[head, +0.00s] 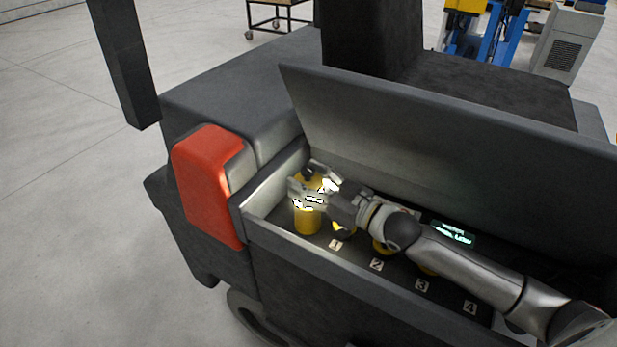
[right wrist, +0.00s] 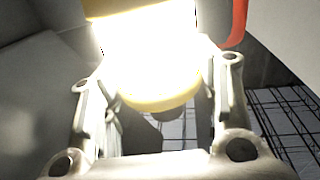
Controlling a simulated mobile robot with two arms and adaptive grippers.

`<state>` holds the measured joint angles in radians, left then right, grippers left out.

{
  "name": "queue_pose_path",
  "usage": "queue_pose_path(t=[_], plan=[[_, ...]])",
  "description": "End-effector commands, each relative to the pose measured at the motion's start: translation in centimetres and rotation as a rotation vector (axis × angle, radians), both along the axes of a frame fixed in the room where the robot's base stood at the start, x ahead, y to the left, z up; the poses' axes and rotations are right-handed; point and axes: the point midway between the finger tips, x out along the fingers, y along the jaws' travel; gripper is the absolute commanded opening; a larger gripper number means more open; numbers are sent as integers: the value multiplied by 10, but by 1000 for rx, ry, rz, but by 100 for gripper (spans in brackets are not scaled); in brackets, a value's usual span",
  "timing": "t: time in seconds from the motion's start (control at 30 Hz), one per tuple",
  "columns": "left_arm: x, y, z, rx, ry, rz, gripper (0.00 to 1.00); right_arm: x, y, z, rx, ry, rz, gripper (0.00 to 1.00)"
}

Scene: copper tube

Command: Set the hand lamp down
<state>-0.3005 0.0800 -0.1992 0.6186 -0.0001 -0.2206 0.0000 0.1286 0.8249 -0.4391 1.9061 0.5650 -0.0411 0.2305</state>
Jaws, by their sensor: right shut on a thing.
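The hand lamp (head: 307,222) is yellow with a dark top. It stands roughly upright at the left end of the open compartment (head: 375,297) of a dark vehicle. My right gripper (head: 314,188) is shut around its upper part, reaching in from the right. In the right wrist view the lamp (right wrist: 158,101) sits between my right gripper's fingers (right wrist: 155,95), and a bright white glow covers much of it. I cannot tell whether its base touches the compartment floor. My left gripper is not in view.
Several yellow items, partly hidden by my arm, stand by number labels, such as label 1 (head: 336,244) and label 2 (head: 377,265). A raised lid (head: 450,140) stands behind. A small lit display (head: 452,232) is right of my wrist. A red housing (head: 205,183) is outside left.

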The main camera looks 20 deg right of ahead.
Motion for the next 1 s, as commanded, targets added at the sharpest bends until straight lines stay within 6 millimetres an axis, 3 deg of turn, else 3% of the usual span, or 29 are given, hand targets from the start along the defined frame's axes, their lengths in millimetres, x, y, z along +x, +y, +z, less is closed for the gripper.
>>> queue_pose_path(t=[0.27, 0.3, 0.43, 0.83, 1.0], plan=[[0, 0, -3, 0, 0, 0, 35, 0, 0, -3, 2, -3, 0, 5], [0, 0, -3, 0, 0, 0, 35, 0, 0, -4, 0, 0, 0, 58], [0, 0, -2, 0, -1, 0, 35, 0, 0, -3, 1, 1, 0, 75], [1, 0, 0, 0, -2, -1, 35, 0, 0, 1, 0, 0, 0, 77], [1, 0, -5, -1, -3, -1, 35, -12, -8, -3, -1, 3, -1, 77]])
